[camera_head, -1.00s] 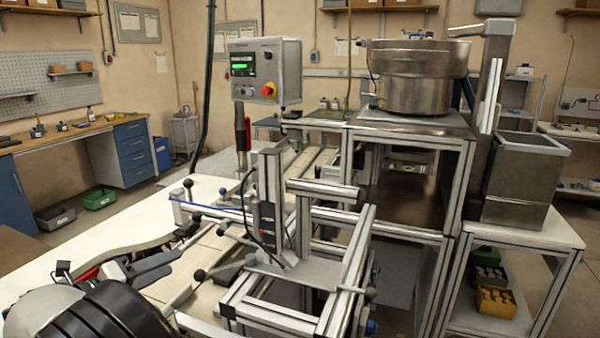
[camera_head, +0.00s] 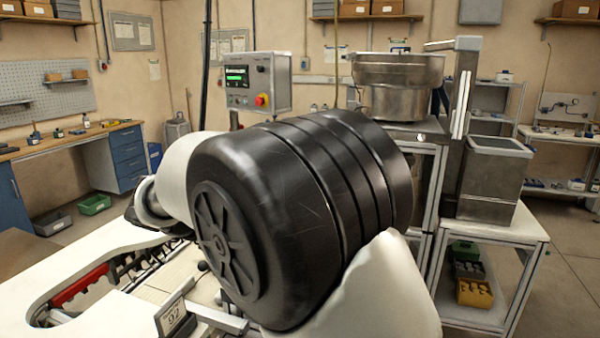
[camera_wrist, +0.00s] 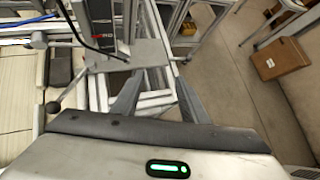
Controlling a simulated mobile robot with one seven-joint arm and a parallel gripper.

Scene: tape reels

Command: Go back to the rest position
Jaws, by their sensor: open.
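My gripper (camera_wrist: 158,98) shows in the wrist view with its two grey fingers spread apart and nothing between them. It points down over a metal frame with a flat plate (camera_wrist: 140,54) on it. I cannot tell the height of the fingertips above the frame. In the head view my black and white arm links fill the middle of the picture. They hide my gripper and most of the frame there.
A control box (camera_head: 255,82) with a green display stands behind my arm. A steel bowl feeder (camera_head: 398,85) and a hopper (camera_head: 490,180) are at the right. A white worktop (camera_head: 60,290) lies at the left. A cardboard box (camera_wrist: 281,60) sits on the floor.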

